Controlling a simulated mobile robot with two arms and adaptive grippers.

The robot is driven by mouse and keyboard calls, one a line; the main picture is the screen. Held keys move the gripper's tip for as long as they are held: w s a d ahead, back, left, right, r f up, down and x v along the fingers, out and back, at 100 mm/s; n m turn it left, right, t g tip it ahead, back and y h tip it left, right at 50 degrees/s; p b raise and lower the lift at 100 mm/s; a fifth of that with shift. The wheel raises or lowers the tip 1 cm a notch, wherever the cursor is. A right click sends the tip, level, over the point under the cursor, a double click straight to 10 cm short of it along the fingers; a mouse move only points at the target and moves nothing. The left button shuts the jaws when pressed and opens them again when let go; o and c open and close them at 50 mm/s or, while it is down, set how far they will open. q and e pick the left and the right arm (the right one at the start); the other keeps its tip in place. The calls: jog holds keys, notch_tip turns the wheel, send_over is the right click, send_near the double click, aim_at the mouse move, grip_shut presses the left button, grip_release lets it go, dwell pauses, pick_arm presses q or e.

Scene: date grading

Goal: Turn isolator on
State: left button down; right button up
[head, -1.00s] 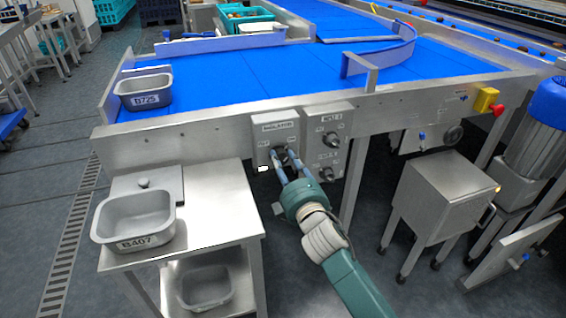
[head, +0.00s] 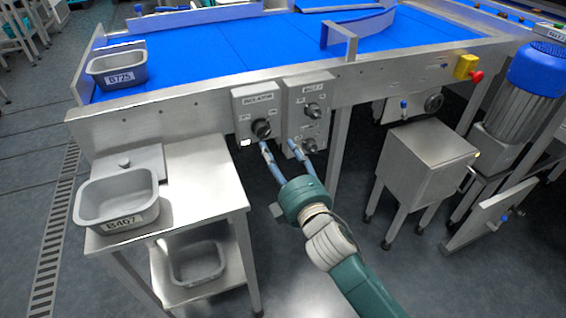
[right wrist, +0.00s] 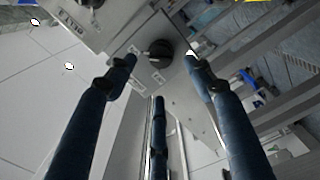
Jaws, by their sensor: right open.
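The isolator is a grey box (head: 241,103) labelled ISOLATOR, on the front of the conveyor frame. Its dark rotary knob (head: 261,128) shows in the head view; its exact setting is too small to read. My right gripper (head: 279,147) is open and empty, just below and in front of the isolator box, its fingers apart from the knob. In the right wrist view the spread fingers (right wrist: 160,75) frame a dark knob (right wrist: 160,50) on a grey panel; I cannot tell for certain which knob this is. My left gripper is out of view.
A second control box (head: 293,100) with two knobs adjoins the isolator on the right. A red and yellow stop button (head: 466,67) sits farther right. A steel side table (head: 195,185) with a grey tub (head: 118,200) stands left. A steel cabinet (head: 425,160) stands right.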

jog(key=shift+v, duration=1.75)
